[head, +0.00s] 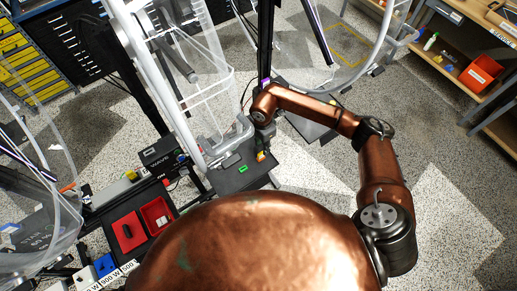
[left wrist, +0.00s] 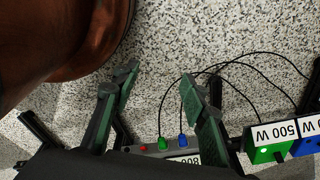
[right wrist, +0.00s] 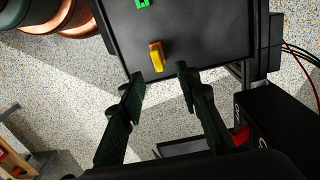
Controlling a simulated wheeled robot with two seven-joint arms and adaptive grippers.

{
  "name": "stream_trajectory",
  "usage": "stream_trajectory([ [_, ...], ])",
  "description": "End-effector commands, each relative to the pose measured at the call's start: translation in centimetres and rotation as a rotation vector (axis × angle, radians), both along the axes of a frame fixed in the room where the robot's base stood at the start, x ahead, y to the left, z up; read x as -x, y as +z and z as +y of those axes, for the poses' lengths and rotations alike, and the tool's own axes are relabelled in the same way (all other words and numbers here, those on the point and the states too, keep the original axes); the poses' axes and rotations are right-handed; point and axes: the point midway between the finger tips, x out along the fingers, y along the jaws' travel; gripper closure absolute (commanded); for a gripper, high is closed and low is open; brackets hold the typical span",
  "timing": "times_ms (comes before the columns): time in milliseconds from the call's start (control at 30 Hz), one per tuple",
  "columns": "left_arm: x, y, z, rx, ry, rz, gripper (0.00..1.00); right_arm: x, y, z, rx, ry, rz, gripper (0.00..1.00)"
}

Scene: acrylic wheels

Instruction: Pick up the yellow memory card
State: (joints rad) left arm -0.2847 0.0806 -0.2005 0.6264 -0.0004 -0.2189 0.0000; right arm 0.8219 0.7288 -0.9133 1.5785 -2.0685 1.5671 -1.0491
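The yellow memory card (right wrist: 157,57), with an orange-red part at its top, stands on a black tray-like surface (right wrist: 205,30) in the right wrist view. It also shows small in the head view (head: 261,156), near the right edge of that dark surface. My right gripper (right wrist: 160,75) is open and empty, its fingertips either side of the card's line and just short of it in the picture; no contact shows. In the head view its fingers are too dark to make out. My left gripper (left wrist: 158,76) is open and empty, with speckled floor behind it.
A green piece (head: 243,169) lies on the same surface, left of the card. Clear curved acrylic wheels (head: 185,80) stand close by. A red bin (head: 156,215) is at lower left. Boxes labelled 500 W (left wrist: 275,133) and cables lie near my left gripper.

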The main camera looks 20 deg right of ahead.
Motion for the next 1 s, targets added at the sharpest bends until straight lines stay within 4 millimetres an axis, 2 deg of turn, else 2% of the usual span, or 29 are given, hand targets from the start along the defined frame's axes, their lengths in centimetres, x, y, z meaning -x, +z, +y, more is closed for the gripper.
stream_trajectory([
  [333,3.6,1.1,0.1,-0.002,0.01,0.044,0.6,0.2,-4.0,1.0,-0.002,0.013,0.006,0.7],
  [533,2.6,1.5,0.1,-0.001,0.008,0.032,0.6,0.2,-6.6,0.9,-0.001,0.011,0.004,0.7],
  [800,0.6,1.7,0.0,0.001,0.003,0.005,0.6,0.1,-7.0,0.8,-0.001,0.01,0.001,0.7],
  [1000,0.9,1.6,0.0,0.0,0.004,0.009,0.6,0.1,-7.0,0.8,-0.001,0.01,0.001,0.82],
])
